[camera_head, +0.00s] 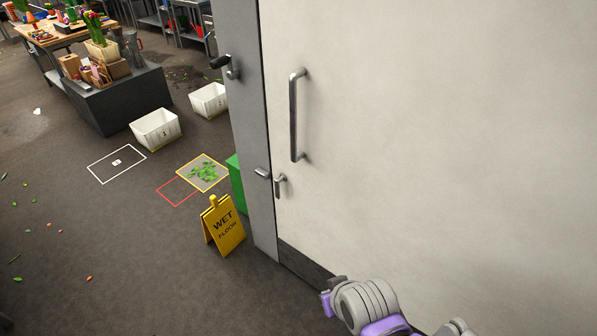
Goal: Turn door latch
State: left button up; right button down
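A large cream door (430,130) fills the right of the view. A small metal latch (280,184) sits at its left edge, its lower part pointing down. Beside it on the grey door frame (258,120) is a small metal piece (262,172). A long vertical pull handle (294,115) is above the latch. My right arm, grey and purple, comes in at the bottom right, with its dark end (336,285) below and right of the latch and apart from it. Its fingers cannot be made out. My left gripper is out of view.
A dark lever (221,62) sticks out from the frame higher up. A yellow wet-floor sign (223,228) stands left of the frame, near a green box (236,183). White bins (155,129) and a grey bench block (122,97) are farther back. The floor at lower left is mostly open.

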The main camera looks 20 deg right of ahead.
aim_at(282, 177)
jog(key=i+j+z, duration=0.15)
jog(key=z, duration=0.2)
jog(key=i+j+z, duration=0.8)
jog(key=j+z, duration=0.15)
jog(key=j, duration=0.2)
jog(key=i, duration=0.05)
